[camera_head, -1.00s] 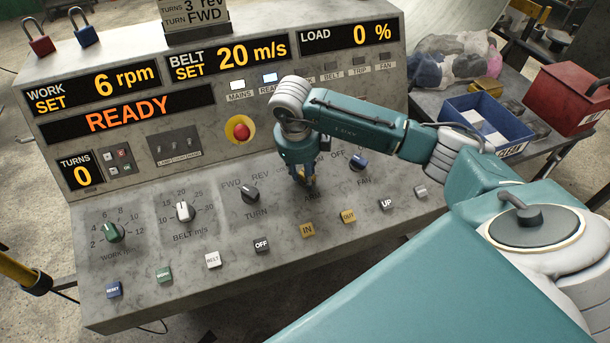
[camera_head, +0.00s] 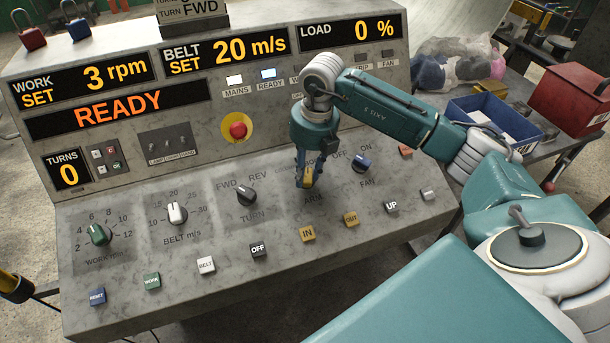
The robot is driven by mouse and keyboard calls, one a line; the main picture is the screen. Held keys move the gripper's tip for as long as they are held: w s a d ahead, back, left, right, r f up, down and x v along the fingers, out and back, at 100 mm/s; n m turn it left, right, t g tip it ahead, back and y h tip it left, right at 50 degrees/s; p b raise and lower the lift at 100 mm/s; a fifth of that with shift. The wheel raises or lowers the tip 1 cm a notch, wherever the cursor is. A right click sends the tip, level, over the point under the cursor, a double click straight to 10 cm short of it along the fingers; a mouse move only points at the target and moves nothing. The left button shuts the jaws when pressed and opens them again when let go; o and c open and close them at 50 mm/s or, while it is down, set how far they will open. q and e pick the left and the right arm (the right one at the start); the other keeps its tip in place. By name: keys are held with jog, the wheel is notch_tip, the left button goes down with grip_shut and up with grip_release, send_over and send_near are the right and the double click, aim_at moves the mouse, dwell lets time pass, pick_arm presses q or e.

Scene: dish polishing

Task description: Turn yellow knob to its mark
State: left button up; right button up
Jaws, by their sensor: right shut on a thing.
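The yellow knob (camera_head: 308,179) sits on the sloping desk of the grey console, above the ARM label (camera_head: 313,197). My right gripper (camera_head: 304,176) points down over it and is shut on it. The fingers and wrist hide most of the knob, its upper scale and its mark, so I cannot tell where it points. My left gripper is not in view.
The green WORK knob (camera_head: 98,235), white BELT knob (camera_head: 177,213), black TURN knob (camera_head: 246,193) and blue FAN knob (camera_head: 361,163) share the desk. Several push buttons line its front, including the yellow IN button (camera_head: 307,234). A red stop button (camera_head: 238,127) is behind.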

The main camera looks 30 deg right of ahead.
jog(key=shift+w+d+r+m+t+y+b, duration=0.15)
jog(key=shift+m+b, duration=0.1)
jog(key=shift+m, duration=0.4)
jog(key=shift+s+f+m+t+y+b, duration=0.1)
jog(key=shift+m+b, duration=0.1)
jog(key=shift+m, duration=0.4)
jog(key=shift+w+d+r+m+t+y+b, duration=0.15)
jog(key=shift+m+b, duration=0.1)
jog(key=shift+m, duration=0.4)
jog(key=shift+s+a, duration=0.1)
jog(key=o, duration=1.2)
jog(key=shift+f, duration=0.1)
jog(key=v, duration=1.2)
